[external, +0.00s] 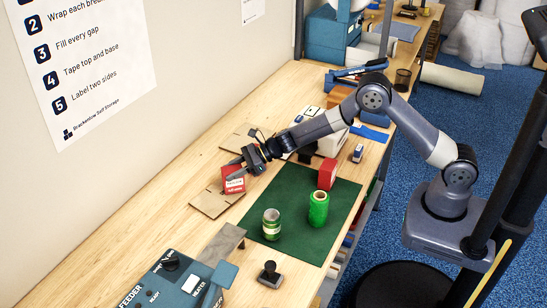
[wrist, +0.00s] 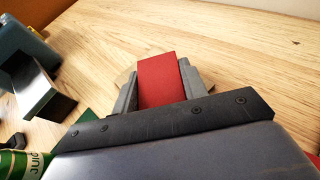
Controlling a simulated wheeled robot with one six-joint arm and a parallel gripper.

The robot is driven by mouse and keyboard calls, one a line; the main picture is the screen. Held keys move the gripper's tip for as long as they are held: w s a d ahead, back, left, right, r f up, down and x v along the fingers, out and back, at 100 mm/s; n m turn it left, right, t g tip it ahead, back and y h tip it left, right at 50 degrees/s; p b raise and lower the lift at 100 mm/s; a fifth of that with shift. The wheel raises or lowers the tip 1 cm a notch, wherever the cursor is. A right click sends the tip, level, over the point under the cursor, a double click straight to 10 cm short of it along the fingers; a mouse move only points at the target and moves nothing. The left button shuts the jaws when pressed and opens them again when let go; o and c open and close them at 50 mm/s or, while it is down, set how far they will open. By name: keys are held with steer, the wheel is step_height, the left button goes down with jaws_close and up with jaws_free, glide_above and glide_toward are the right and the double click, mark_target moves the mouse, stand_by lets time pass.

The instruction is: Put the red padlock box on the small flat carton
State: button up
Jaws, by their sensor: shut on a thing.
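The red padlock box (external: 234,184), with white lettering on its face, is between the fingers of my gripper (external: 238,170). In the wrist view the red box (wrist: 162,82) fills the gap between the two grey fingers. A flat brown carton (external: 209,203) lies on the wooden bench, under and in front of the box. I cannot tell whether the box touches it.
A second flat carton (external: 238,139) lies farther back. The green mat (external: 290,200) holds another red box (external: 327,175), a green-labelled can (external: 271,224) and a green roll (external: 318,208). A stamp (external: 270,274) and the feeder machine (external: 170,280) stand nearer the camera.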

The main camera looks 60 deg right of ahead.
steer(key=o, duration=1.1)
steer(key=shift+f, duration=0.1)
steer(key=shift+r, duration=0.2)
steer(key=b+v, duration=0.2)
steer(key=v, duration=1)
steer(key=shift+b, duration=0.3)
